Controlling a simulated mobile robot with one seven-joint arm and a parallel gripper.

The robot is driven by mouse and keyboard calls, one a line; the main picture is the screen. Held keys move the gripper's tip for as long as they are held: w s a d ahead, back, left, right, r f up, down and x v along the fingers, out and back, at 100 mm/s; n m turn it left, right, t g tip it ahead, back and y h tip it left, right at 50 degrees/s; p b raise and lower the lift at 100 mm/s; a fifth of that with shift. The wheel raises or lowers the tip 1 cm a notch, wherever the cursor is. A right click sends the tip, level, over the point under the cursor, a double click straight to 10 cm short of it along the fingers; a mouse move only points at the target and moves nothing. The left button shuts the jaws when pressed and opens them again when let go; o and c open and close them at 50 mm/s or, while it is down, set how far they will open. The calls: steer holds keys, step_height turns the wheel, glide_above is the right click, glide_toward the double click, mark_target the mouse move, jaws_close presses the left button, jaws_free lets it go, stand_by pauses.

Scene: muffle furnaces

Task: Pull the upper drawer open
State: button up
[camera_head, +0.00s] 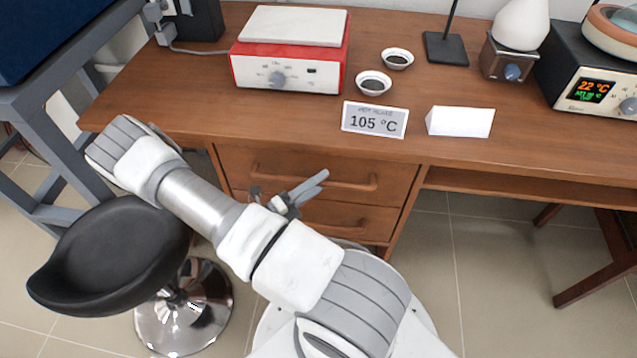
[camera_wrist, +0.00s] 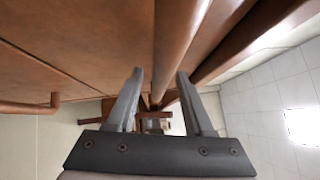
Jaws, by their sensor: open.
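The upper drawer (camera_head: 262,163) is under the left part of the desk, its wooden front looking flush and closed. Its long wooden handle (camera_head: 345,186) shows partly beside my gripper (camera_head: 291,190) in the head view. In the wrist view, the handle bar (camera_wrist: 176,45) runs lengthwise between the two grey fingers of my gripper (camera_wrist: 160,72). The fingers are open, with a gap on either side of the bar; whether either touches it I cannot tell. My arm hides part of the drawers in the head view.
The lower drawer (camera_head: 345,217) is directly below; its handle (camera_wrist: 30,107) shows at left in the wrist view. A black stool (camera_head: 110,255) stands left of my arm. The desk top (camera_head: 215,105) carries a hot plate (camera_head: 290,60) and dishes. Open floor lies right of the drawers.

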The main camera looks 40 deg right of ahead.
steer(key=shift+c, duration=0.2)
jaws_close()
stand_by(1.3)
